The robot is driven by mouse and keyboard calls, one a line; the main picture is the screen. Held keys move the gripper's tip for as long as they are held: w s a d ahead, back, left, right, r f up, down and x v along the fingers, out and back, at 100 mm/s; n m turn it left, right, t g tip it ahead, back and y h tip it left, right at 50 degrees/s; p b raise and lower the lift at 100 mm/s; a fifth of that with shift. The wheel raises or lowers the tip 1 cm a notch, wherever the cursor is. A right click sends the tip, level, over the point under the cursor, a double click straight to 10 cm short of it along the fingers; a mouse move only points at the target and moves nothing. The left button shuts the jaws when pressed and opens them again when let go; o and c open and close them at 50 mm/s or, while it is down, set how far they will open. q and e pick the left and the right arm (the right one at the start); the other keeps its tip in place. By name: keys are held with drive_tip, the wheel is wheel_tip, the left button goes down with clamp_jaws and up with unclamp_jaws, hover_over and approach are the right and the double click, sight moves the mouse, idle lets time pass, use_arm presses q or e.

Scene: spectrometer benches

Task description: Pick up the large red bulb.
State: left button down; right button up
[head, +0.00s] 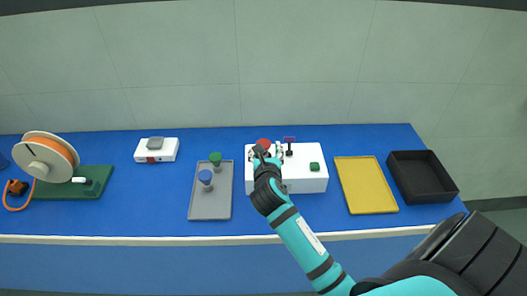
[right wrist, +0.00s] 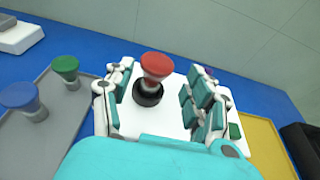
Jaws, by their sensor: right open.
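The large red bulb (right wrist: 156,68) stands upright in a black round socket (right wrist: 148,93) on top of a white box (right wrist: 172,121) in the right wrist view. In the head view the red bulb (head: 264,144) shows only in part, behind my right gripper (head: 267,158). My right gripper (right wrist: 158,98) is open, with one finger to the left of the bulb and the other to its right. A gap shows on both sides, so the fingers look apart from the bulb. My left gripper is not in either view.
A grey tray (head: 210,211) left of the white box holds a green bulb (head: 215,158) and a blue bulb (head: 205,177). A yellow tray (head: 367,186) and a black bin (head: 420,160) are to the right. A cable reel (head: 47,157) stands far left.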

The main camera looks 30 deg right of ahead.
sight(263, 141)
drive_tip(key=p+x, duration=0.1)
drive_tip(key=x, duration=0.8)
drive_tip(key=shift+w+a, duration=0.1)
drive_tip(key=shift+w, duration=0.2)
drive_tip(key=shift+s, duration=0.1)
drive_tip(key=shift+c, duration=0.4)
clamp_jaws()
